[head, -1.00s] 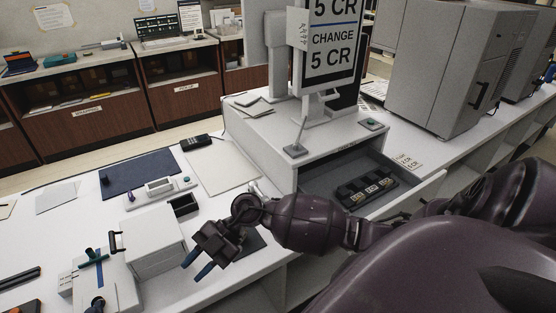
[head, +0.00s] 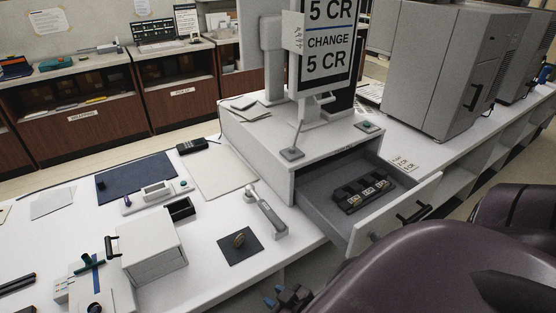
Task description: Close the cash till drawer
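The cash till (head: 312,150) stands on the white counter in the head view, with a display above it reading "CHANGE 5 CR". Its drawer (head: 335,209) is pulled out toward the lower right. Inside lies a dark coin tray (head: 368,190) with several compartments. A dark handle (head: 413,211) is on the drawer's white front. My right gripper (head: 275,298) is low at the bottom edge, in front of the counter, apart from the drawer and left of its front. Its small bluish fingertips look spread, with nothing seen between them. My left gripper is not in view.
A dark pad (head: 240,246) with a small brown item lies on the counter left of the till. A white box (head: 151,249) stands farther left. A large grey machine (head: 440,75) stands right of the till. The floor side before the drawer front is partly covered by my arm.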

